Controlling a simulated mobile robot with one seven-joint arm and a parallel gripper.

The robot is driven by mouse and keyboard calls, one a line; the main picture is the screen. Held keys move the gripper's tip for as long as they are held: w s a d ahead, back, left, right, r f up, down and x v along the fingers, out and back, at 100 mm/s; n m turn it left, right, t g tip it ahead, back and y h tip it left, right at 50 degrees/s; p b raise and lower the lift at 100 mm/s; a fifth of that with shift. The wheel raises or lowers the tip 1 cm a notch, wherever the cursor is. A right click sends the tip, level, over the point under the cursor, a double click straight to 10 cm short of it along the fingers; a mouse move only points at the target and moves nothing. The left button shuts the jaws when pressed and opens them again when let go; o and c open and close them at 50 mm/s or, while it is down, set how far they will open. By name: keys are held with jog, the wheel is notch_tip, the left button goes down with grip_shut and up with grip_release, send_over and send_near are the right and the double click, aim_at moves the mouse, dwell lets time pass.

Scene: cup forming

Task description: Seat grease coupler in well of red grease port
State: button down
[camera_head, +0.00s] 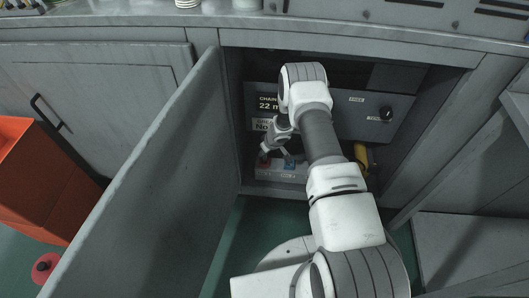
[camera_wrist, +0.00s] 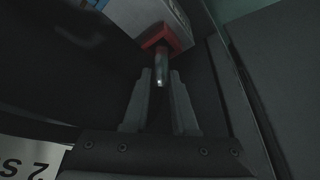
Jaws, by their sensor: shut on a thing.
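The red grease port (camera_wrist: 176,38) is a red block on a pale box, at the top of the wrist view. In the head view the red port (camera_head: 264,161) is low inside the open cabinet, partly hidden by my gripper (camera_head: 267,152). In the wrist view my gripper (camera_wrist: 161,80) is shut on the grease coupler (camera_wrist: 161,68), a slim grey metal piece between the fingertips. The coupler lines up with the red port and overlaps its near edge. I cannot tell whether it is inside the well. The coupler cannot be made out in the head view.
A blue port (camera_head: 290,164) sits right of the red one on the pale box (camera_head: 283,175). A dark panel with labels (camera_head: 373,112) stands behind. The open cabinet door (camera_head: 150,170) closes off the left. A yellow item (camera_head: 361,157) is at the right.

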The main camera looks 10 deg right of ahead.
jog(key=shift+f, duration=0.3)
jog(key=c, duration=0.7)
grip_release()
jog(key=shift+r, duration=0.1)
jog(key=shift+r, duration=0.15)
jog(key=shift+r+p, duration=0.2)
jog(key=shift+p, duration=0.1)
jog(key=p+v, duration=0.3)
jog(key=v, duration=0.9)
jog(key=shift+f, duration=0.15)
